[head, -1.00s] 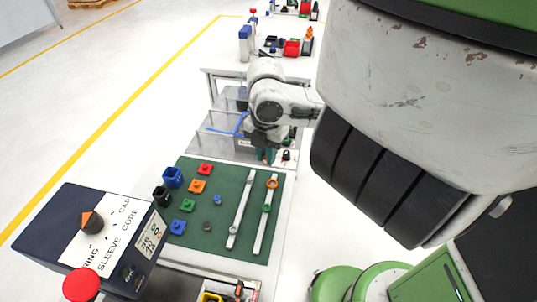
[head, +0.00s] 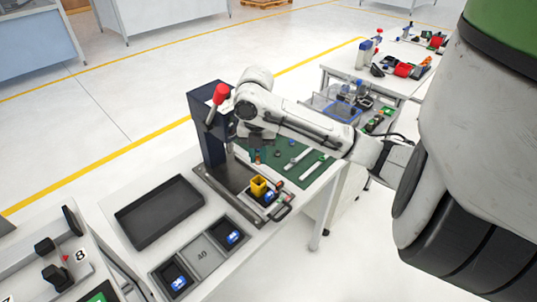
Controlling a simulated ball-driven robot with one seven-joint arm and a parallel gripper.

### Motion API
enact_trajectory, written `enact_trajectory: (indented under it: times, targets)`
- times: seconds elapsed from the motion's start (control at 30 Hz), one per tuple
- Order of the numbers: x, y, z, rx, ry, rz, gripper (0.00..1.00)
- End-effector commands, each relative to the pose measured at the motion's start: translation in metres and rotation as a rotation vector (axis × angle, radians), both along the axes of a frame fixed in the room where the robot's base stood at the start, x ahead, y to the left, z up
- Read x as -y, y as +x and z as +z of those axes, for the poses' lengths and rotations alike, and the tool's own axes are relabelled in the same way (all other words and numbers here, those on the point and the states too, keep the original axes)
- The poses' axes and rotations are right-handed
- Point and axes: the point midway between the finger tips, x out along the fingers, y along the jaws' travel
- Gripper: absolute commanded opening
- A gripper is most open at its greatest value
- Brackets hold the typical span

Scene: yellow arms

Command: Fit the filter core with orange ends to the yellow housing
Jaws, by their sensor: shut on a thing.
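The yellow housing (head: 258,187) stands upright at the right part of a metal plate, beside a blue part. My gripper (head: 256,152) is above and behind the housing, partly hidden under my wrist. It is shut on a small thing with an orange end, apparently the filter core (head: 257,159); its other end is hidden. The core is apart from the housing in the picture. Its exact height is hard to tell.
A dark press with a red knob (head: 221,93) stands left of my gripper. A black tray (head: 160,212) and bins with blue parts (head: 176,280) are in front. The green mat (head: 318,160) with light rails lies behind right.

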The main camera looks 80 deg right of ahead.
Motion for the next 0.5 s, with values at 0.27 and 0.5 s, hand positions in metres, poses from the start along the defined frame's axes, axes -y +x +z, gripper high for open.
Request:
enact_trajectory:
  times: [0.27, 0.5]
  targets:
    - [0.0, 0.001, -0.006, 0.0, 0.0, 0.004, 0.0]
    - [0.0, 0.001, -0.02, 0.0, 0.0, 0.003, 0.0]
